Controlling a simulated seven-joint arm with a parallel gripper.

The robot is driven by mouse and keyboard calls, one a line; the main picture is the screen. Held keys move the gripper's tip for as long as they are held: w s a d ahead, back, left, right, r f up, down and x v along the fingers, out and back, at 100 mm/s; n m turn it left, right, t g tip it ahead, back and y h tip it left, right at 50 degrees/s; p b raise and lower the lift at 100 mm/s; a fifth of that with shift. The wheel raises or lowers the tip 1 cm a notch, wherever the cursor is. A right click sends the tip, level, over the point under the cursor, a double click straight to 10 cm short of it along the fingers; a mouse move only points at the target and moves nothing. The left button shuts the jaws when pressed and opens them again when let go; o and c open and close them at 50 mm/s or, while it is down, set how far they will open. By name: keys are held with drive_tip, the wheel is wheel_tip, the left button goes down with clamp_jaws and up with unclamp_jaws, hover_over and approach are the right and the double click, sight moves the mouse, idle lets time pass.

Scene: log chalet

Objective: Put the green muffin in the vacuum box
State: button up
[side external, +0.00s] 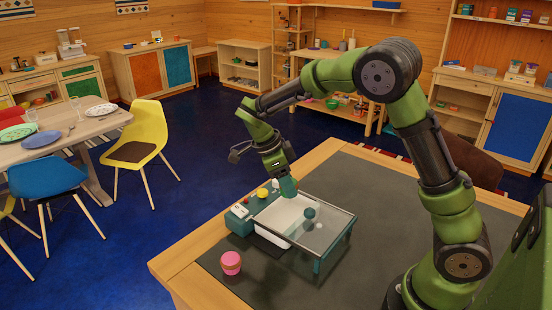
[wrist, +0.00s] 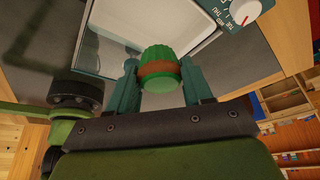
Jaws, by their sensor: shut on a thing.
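The green muffin (wrist: 158,58), ribbed with a brown band, sits between the two fingers of my gripper (wrist: 160,84) in the wrist view. My gripper is shut on it. In the side view my gripper (side external: 288,187) is at the back of the vacuum box, above it; the muffin is hard to tell from the fingers there. The vacuum box has a teal body (side external: 239,225), a white basin (side external: 270,237) and a clear panel in a teal frame (side external: 335,240) on the right. The white basin (wrist: 192,10) also shows beyond the muffin in the wrist view.
A pink muffin-like thing (side external: 231,263) stands on the dark mat in front of the box. A yellow round thing (side external: 262,193) is behind the box's left end. A dial (wrist: 245,12) shows in the wrist view. The mat (side external: 400,200) is clear to the right.

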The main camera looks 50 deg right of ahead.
wheel_tip(320, 180, down, 10)
drive_tip(key=shift+r, duration=0.1)
idle(0.4)
drive_tip(key=o, duration=0.8)
drive_tip(key=shift+c, duration=0.2)
drive_tip(key=v, duration=1.1)
drive_tip(key=s+a+r+n+t+y, duration=0.2)
drive_tip(key=s+r+n+t, duration=0.3)
drive_tip(key=s+n, duration=0.4)
drive_tip(key=s+a+r+n+t+y, duration=0.2)
drive_tip(key=s+r+n+t, duration=0.3)
drive_tip(key=n, duration=0.8)
drive_tip(key=s+r+y, duration=0.1)
drive_tip(key=s+r, duration=0.1)
drive_tip(key=s, duration=0.2)
drive_tip(key=shift+s+a, duration=0.15)
